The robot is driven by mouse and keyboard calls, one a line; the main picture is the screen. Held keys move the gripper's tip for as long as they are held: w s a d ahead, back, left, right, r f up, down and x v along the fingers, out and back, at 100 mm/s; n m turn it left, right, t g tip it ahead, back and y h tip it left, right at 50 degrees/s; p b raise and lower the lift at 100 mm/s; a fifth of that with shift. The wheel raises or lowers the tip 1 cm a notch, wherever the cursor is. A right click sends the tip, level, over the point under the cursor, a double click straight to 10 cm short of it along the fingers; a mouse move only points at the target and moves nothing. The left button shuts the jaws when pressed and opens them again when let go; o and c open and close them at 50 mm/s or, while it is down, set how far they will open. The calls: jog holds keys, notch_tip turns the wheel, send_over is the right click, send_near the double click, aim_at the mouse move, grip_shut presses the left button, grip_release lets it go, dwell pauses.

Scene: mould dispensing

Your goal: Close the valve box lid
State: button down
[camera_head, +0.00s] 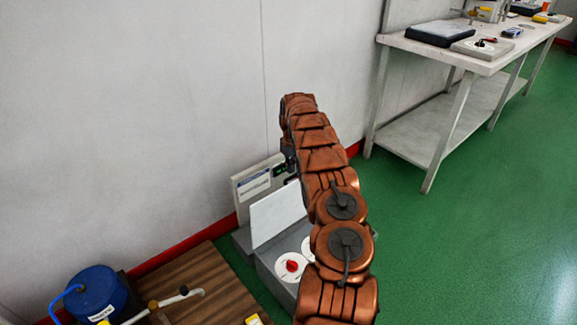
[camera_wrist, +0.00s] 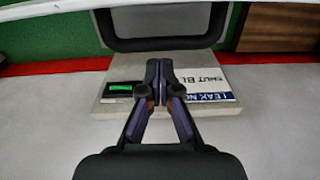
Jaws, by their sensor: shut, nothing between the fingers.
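The grey valve box (camera_head: 268,262) stands on the floor against the wall, left of my arm in the head view. Its white lid (camera_head: 278,214) stands open, nearly upright. A white dial with a red knob (camera_head: 291,266) shows on the box top; a second dial is partly hidden by my arm. My gripper (camera_wrist: 159,65) is shut and empty in the wrist view, in front of a pale panel (camera_wrist: 105,106) with a green display and a printed label. In the head view my arm mostly hides the gripper, near the lid's upper right; contact cannot be told.
The panel (camera_head: 243,186) stands behind the lid against the wall. A wooden platform (camera_head: 215,280) with a blue drum (camera_head: 95,292) and a pipe is at lower left. A metal table (camera_head: 405,43) is at upper right. Green floor (camera_head: 470,230) on the right is clear.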

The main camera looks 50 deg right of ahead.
jog(key=shift+s+a+f, duration=0.1)
jog(key=shift+s, duration=0.4)
dwell(0.4)
